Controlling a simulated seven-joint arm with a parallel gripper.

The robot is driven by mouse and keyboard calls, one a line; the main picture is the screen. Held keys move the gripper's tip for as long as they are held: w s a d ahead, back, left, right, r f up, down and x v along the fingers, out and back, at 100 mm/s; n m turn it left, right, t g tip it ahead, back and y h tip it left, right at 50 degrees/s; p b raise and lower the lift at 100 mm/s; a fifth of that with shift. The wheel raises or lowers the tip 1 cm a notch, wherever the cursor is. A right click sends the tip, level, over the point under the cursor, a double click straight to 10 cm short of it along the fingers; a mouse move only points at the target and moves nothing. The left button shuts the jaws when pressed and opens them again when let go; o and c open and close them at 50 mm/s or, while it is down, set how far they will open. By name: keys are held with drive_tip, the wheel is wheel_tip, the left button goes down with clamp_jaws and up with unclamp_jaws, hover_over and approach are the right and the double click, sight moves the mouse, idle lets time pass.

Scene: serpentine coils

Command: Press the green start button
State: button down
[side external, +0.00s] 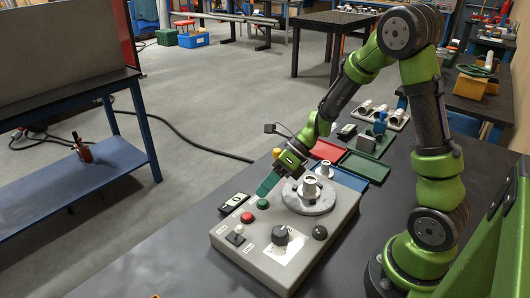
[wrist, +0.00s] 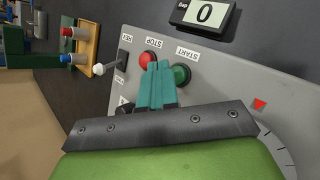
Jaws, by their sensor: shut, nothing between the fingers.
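The green start button (side external: 262,203) sits on top of the grey control box (side external: 228,243), behind the red stop button (side external: 247,217). In the wrist view the green button (wrist: 181,74) is right of the red button (wrist: 147,60), with START and STOP labels. My gripper (side external: 262,191) points down at the box with its teal fingers shut and empty. In the side view the tips are close above the green button. In the wrist view the fingertips (wrist: 159,66) show between the two buttons, nearer the viewer; contact cannot be told.
A white-tipped toggle switch (wrist: 99,69), a dark knob (side external: 280,236) and a round metal disc (side external: 294,201) with fittings share the box. A counter (wrist: 205,14) reading 0 stands beside it. Red (side external: 327,151) and green trays (side external: 365,167) lie behind.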

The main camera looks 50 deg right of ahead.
sight(266, 200)
drive_tip(key=shift+f, duration=0.15)
drive_tip(key=shift+f, duration=0.3)
drive_tip(key=shift+f, duration=0.5)
idle(0.6)
drive_tip(key=shift+r, duration=0.15)
idle(0.3)
drive_tip(key=shift+r, duration=0.8)
drive_tip(key=shift+r, duration=0.1)
drive_tip(key=shift+r, duration=2.4)
